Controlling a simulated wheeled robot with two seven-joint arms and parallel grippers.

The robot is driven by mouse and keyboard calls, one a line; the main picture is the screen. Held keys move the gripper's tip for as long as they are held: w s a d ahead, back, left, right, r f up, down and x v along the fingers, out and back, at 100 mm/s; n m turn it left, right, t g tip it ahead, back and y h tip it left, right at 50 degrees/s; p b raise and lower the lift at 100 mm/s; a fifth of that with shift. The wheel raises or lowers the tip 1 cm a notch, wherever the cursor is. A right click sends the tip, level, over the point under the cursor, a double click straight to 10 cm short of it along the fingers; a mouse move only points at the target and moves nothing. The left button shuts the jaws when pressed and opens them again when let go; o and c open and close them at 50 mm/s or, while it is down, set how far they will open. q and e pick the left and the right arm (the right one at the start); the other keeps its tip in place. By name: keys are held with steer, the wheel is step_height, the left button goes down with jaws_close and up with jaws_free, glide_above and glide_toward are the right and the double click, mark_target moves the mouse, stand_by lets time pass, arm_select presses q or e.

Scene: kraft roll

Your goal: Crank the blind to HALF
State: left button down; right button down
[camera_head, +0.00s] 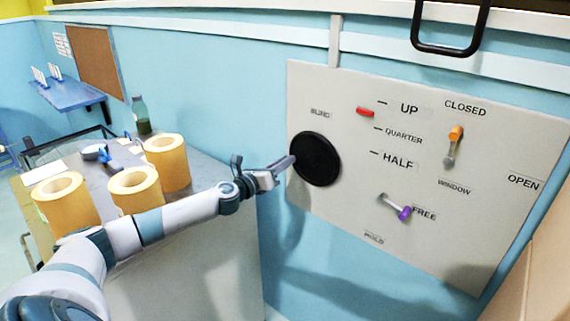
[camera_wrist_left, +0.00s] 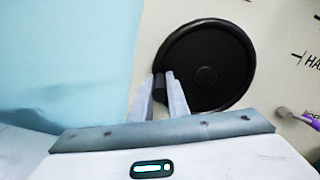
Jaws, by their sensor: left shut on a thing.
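The blind's crank is a black round wheel (camera_head: 316,159) on the grey panel (camera_head: 345,110), under a small label that seems to read BLIND. A red pointer (camera_head: 365,112) sits at the scale's top, level with UP; QUARTER and HALF (camera_head: 398,160) are below it. My left gripper (camera_head: 288,164) is at the wheel's left edge. In the left wrist view the wheel (camera_wrist_left: 207,66) fills the upper middle, and my left gripper (camera_wrist_left: 163,92) is shut on its dark knob (camera_wrist_left: 159,86). My right gripper is not in view.
An orange-tipped WINDOW lever (camera_head: 455,135) points toward CLOSED, and a purple-tipped lever (camera_head: 404,212) points to FREE, both right of the wheel. Several kraft rolls (camera_head: 167,162) and a green bottle (camera_head: 141,115) stand on the bench at left. A black handle (camera_head: 447,48) hangs above the panel.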

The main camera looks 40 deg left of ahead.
arm_select(q)
steer(key=shift+a+r, duration=0.1)
steer(key=shift+r, duration=0.15)
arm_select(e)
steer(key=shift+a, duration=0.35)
arm_select(q)
steer(key=c, duration=1.7)
jaws_free()
steer(key=shift+f, duration=0.1)
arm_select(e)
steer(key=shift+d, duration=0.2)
